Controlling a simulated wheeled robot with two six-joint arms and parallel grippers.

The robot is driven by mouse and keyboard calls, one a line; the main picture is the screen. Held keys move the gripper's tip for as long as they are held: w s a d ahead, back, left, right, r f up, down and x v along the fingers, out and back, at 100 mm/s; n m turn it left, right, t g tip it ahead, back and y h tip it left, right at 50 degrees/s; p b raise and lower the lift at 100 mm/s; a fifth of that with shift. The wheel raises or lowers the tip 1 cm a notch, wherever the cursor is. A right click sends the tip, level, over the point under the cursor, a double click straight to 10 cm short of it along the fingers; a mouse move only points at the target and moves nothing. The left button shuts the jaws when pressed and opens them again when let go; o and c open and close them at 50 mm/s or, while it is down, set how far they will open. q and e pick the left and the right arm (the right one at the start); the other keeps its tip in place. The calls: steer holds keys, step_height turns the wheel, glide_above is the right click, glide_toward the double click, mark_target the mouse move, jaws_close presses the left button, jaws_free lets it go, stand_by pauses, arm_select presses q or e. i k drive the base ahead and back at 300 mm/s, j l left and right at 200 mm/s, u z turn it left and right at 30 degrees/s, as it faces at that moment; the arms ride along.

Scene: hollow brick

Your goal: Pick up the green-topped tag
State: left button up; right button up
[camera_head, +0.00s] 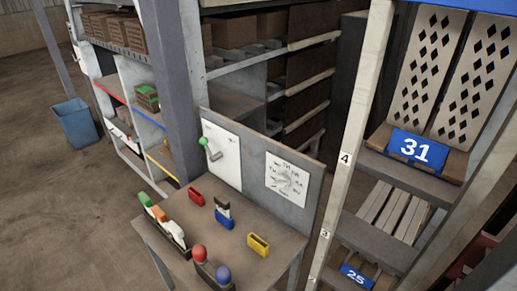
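A tag with a green top (145,199) stands at the far end of a narrow dark holder (182,246) on the left side of the small table (262,214). Next to it in the same holder is an orange-topped tag (159,214), then a white one (175,231). The lower parts of the tags are partly hidden by the holder. Neither of my grippers shows in this view.
Red (196,197), blue (225,217) and yellow (258,244) holders stand on the table. A post (345,160) and shelving flank the right.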

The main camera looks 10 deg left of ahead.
mark_target(144, 199)
steer(key=u, duration=1.35)
